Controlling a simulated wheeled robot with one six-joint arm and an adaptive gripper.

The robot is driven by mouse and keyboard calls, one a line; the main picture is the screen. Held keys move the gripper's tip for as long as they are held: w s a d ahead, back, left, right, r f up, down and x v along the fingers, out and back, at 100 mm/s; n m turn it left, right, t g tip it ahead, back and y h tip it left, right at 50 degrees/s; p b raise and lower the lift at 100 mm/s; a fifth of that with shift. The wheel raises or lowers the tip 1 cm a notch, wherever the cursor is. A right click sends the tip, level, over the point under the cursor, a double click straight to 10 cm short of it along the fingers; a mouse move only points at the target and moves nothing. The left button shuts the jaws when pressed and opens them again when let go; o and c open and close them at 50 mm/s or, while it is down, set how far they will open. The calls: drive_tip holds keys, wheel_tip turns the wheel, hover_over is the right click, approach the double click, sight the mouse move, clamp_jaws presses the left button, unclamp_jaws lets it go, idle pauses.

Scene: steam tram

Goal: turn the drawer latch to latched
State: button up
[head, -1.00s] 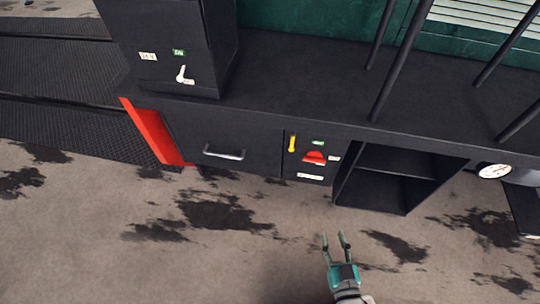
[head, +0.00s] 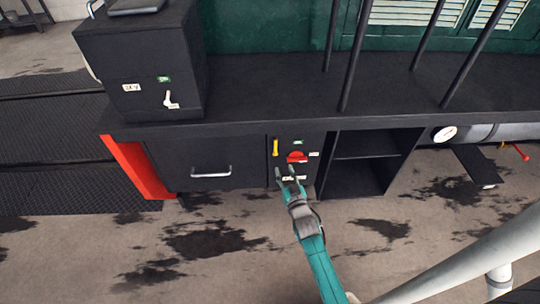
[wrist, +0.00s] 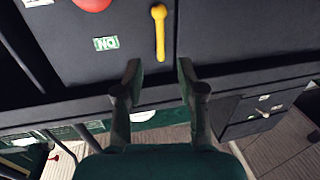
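A yellow lever (head: 276,147) sits on the dark panel just right of the drawer (head: 175,155); I take it as the drawer latch. In the head view it points up and down. In the wrist view, the yellow lever (wrist: 160,32) lies ahead of the fingertips, roughly in line with the gap between them. My gripper (head: 288,171) is in front of the panel, below and slightly right of the lever. In the wrist view my gripper (wrist: 160,74) is open and empty, apart from the lever.
Right of the lever are a red knob (head: 297,157) and a green label (head: 298,142). An open cubby (head: 360,150) is further right. A dark box with a white lever (head: 170,100) stands above left. A red panel (head: 137,166) ends the bench. The stained floor in front is clear.

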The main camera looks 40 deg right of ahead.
sight(276, 149)
drive_tip(key=x, duration=1)
drive_tip(key=shift+w, duration=0.2)
clamp_jaws()
